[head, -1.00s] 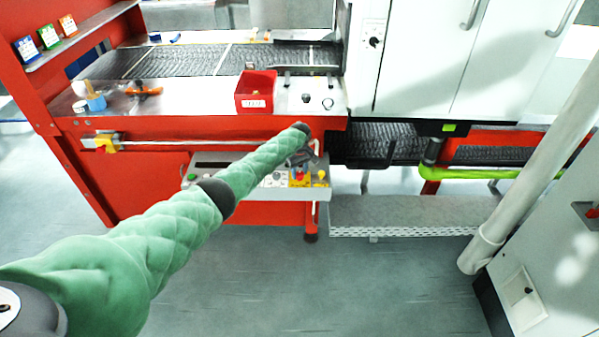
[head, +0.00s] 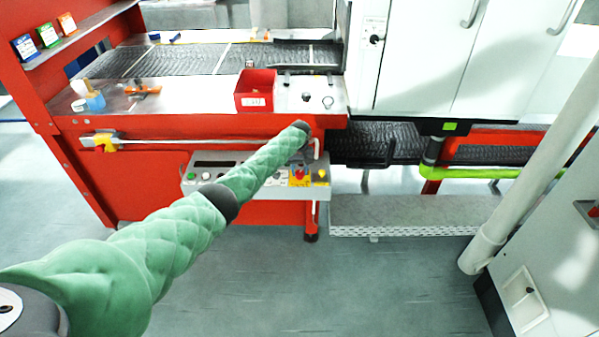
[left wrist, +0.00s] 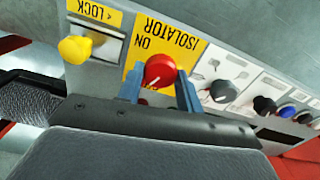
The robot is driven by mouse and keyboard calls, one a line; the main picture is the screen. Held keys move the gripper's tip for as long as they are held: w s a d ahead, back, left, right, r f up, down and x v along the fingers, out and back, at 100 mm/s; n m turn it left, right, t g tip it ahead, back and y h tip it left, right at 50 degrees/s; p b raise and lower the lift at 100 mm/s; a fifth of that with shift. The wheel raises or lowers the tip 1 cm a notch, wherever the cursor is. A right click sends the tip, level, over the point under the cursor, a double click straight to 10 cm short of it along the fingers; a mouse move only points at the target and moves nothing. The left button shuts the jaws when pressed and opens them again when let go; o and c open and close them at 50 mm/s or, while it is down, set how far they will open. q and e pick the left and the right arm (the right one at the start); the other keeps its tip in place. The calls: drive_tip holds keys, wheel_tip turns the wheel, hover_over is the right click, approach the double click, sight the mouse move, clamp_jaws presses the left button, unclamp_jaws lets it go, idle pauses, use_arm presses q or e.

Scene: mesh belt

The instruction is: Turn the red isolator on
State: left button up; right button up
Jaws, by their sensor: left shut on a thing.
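The red isolator (left wrist: 159,70) is a round red knob on a yellow plate (left wrist: 142,44) lettered "ISOLATOR" and "ON", which appears upside down in the left wrist view. My left gripper (left wrist: 158,84) is shut on the knob, one blue-grey finger on each side. Pale marks show low on the knob, but I cannot tell its setting. In the head view the red isolator (head: 299,174) shows on the front of the grey control panel (head: 230,157). My left gripper (head: 309,153) is partly hidden there behind the arm's end. My right gripper is not in view.
A yellow lock knob (left wrist: 75,49) sits beside the isolator, and a grey selector knob (left wrist: 222,91) is on its other side. A red bin (head: 256,90) stands on the machine top above. The floor in front is clear.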

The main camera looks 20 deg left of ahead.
sight(300, 172)
use_arm(q)
drive_tip(key=shift+f+m, duration=0.1)
drive_tip(key=shift+m, duration=0.9)
drive_tip(key=shift+m+b, duration=0.35)
drive_tip(key=shift+m, duration=0.55)
drive_tip(key=m, duration=0.2)
drive_tip(key=shift+d+m, duration=0.1)
drive_tip(key=shift+m, duration=0.3)
drive_tip(key=m+b, duration=0.1)
drive_tip(key=m, duration=0.2)
drive_tip(key=shift+m, duration=1.7)
drive_tip(key=o, duration=1)
drive_tip(key=shift+b, duration=0.3)
drive_tip(key=shift+r, duration=0.5)
drive_tip(key=shift+r+b, duration=0.95)
drive_tip(key=shift+r, duration=2.5)
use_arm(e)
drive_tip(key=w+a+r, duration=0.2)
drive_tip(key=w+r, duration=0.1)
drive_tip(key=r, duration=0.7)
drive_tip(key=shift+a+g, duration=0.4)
